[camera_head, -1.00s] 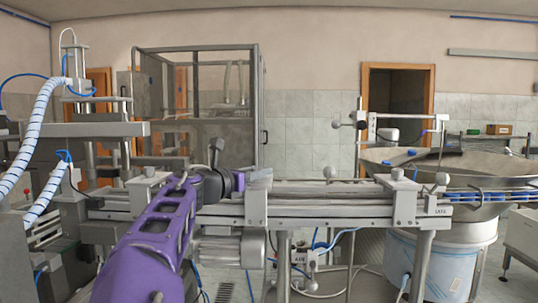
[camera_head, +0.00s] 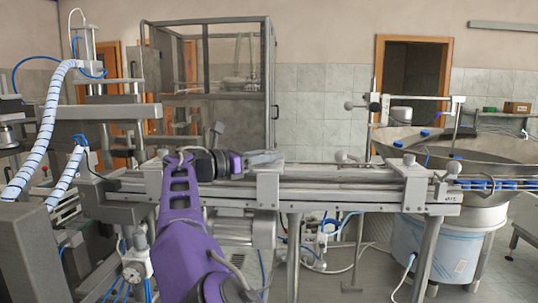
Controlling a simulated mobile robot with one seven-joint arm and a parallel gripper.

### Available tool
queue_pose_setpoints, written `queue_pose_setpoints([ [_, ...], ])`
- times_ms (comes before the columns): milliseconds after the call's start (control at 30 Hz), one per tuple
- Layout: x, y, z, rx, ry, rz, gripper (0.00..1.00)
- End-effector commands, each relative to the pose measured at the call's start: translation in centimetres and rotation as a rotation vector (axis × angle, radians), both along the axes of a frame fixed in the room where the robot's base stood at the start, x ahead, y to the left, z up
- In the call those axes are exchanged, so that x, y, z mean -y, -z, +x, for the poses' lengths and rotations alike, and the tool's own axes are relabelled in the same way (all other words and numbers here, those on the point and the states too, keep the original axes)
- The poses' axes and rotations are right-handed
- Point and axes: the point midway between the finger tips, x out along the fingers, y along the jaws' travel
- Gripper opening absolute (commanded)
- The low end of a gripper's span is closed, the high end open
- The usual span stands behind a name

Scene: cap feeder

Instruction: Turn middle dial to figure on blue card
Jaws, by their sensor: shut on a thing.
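My gripper (camera_head: 268,158) is at the end of my purple arm, over the left part of the conveyor rail. It points right, close to a grey clamp block. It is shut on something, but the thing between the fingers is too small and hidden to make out. I cannot make out the middle dial or a blue card in this view.
The conveyor (camera_head: 345,190) runs right to a metal feeder bowl (camera_head: 500,152) with blue caps. A grey machine column (camera_head: 85,50) with ribbed hoses stands left. A framed cabinet (camera_head: 272,85) stands behind. Hoses hang under the conveyor.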

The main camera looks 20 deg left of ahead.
Motion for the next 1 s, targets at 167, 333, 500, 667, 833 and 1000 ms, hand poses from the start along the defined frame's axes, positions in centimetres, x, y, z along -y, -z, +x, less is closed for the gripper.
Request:
queue_pose_setpoints([
  [167,0.10,0.07,0.08,-0.001,0.005,0.000,0.00],
  [333,0.11,0.08,0.08,-0.002,0.005,-0.001,0.00],
  [500,0.12,0.09,0.07,-0.002,0.005,-0.001,0.53],
  [667,0.08,0.07,0.05,-0.001,0.004,0.000,0.66],
  [833,0.04,0.05,0.02,-0.001,0.004,0.000,0.66],
  [1000,-0.79,0.04,-0.92,-0.001,0.000,0.000,0.66],
])
